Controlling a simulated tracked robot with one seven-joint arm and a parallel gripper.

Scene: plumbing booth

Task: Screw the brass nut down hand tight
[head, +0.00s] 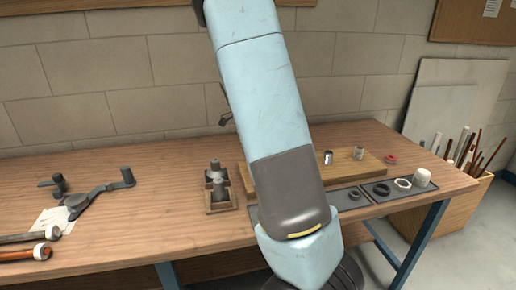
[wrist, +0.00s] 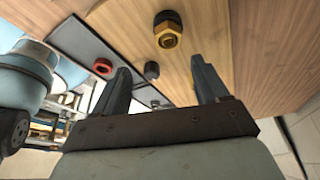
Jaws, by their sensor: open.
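The brass nut (wrist: 167,38) shows in the wrist view as a gold hexagon with a dark round part behind it, on the wooden surface. I cannot tell how far it is threaded on. My gripper (wrist: 160,64) is open, its two dark fingers apart with nothing held between them. The nut lies beyond the fingertips, in line with the gap, and appears apart from them. In the head view my arm hides both the gripper and the nut.
A wooden board (head: 348,168) carries small metal fittings (head: 358,153).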

